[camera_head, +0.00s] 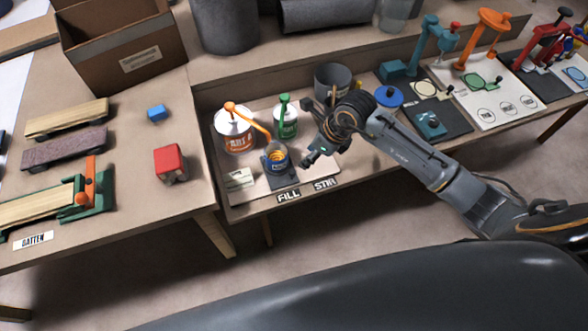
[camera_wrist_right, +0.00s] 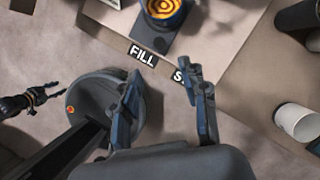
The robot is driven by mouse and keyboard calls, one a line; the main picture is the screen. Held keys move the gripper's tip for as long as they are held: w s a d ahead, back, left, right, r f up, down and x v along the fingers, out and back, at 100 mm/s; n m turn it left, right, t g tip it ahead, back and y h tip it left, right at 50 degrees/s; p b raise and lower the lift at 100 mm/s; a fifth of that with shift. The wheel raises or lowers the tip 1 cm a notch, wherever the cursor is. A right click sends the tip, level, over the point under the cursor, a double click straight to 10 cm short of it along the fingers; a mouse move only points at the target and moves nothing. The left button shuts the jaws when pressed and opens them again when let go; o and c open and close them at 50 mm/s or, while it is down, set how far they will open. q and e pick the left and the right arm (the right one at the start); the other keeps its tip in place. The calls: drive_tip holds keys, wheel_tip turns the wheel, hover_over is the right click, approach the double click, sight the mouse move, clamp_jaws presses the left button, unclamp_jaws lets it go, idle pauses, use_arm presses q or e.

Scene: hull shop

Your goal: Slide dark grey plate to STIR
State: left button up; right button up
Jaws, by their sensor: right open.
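The dark grey plate (camera_head: 282,184) lies on the pale board at the FILL label (camera_head: 288,196), with a blue can (camera_head: 277,157) standing on it. In the right wrist view the plate (camera_wrist_right: 150,42) shows under the can's orange-ringed top, just above FILL. The STIR label (camera_head: 325,184) is to the right of FILL; in the wrist view a finger partly covers it. My right gripper (camera_head: 312,158) is open and empty, above the board to the right of the can; its fingers (camera_wrist_right: 163,88) are apart. My left gripper (camera_wrist_right: 55,92) shows small at the wrist view's left edge, its state unclear.
An orange-labelled tin (camera_head: 234,135) and a green one (camera_head: 286,122) stand behind the plate. A grey bucket (camera_head: 332,78) stands at the back. A small white card (camera_head: 240,179) lies left of the plate. The board near STIR looks clear, partly hidden by my arm.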

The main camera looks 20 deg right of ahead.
sight(292, 171)
drive_tip(key=x, duration=1.2)
drive_tip(key=shift+a, duration=0.1)
